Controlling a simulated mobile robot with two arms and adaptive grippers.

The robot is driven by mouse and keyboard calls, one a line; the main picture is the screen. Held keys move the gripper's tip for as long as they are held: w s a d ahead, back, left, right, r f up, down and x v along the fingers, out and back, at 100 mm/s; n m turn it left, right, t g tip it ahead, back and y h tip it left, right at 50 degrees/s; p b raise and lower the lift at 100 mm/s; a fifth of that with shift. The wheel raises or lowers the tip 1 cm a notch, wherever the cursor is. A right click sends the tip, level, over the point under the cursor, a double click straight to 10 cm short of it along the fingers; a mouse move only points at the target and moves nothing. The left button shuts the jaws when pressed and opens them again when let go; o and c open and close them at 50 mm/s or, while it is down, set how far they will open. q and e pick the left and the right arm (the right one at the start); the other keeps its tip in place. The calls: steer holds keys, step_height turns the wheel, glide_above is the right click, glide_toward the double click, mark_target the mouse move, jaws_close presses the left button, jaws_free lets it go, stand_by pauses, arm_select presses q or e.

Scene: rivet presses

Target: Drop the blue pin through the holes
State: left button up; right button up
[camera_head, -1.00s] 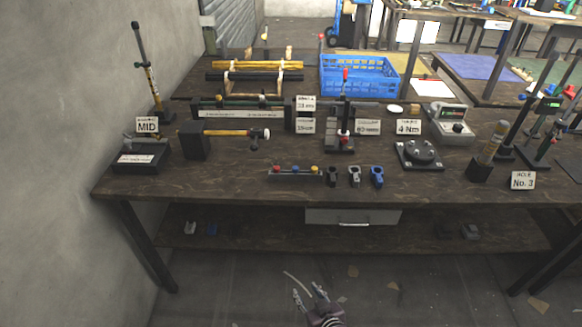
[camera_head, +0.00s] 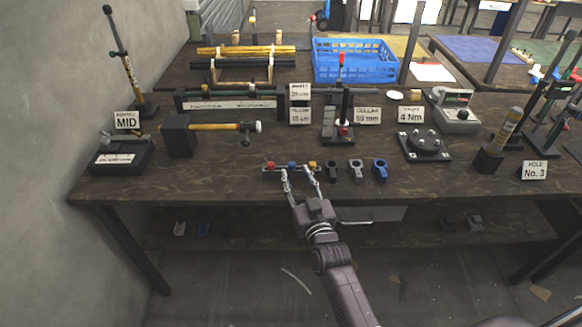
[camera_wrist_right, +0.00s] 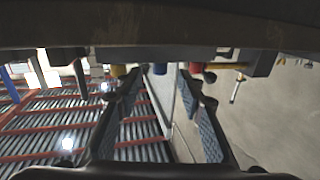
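The blue pin (camera_head: 291,165) stands in a small rack (camera_head: 300,169) at the table's front edge, between a red pin (camera_head: 270,166) and a yellow pin (camera_head: 313,164). My right gripper (camera_head: 298,173) is open and empty just in front of the rack, its fingers pointing at the blue pin. In the right wrist view the blue pin (camera_wrist_right: 160,69) shows beyond and between the spread fingers (camera_wrist_right: 162,92), apparently untouched. Black (camera_head: 331,171), grey (camera_head: 356,170) and blue (camera_head: 380,171) fork-like parts stand right of the rack; their holes are too small to make out. My left gripper is not in view.
A hammer-like tool in a black block (camera_head: 180,136) stands behind left. A blue crate (camera_head: 355,62) is at the back. The front strip left of the rack is clear.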

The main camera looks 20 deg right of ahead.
mark_target(293, 168)
steer(key=w+b, duration=0.3)
steer(key=w, duration=0.1)
steer(key=shift+w+f, duration=0.15)
steer(key=shift+w, duration=0.4)
steer(key=shift+r, duration=0.2)
steer(key=shift+c, duration=1.3)
steer(key=c, duration=0.5)
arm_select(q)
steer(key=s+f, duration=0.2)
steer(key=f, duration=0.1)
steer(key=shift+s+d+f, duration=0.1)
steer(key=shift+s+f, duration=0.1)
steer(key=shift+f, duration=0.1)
arm_select(e)
steer(key=shift+c, duration=0.6)
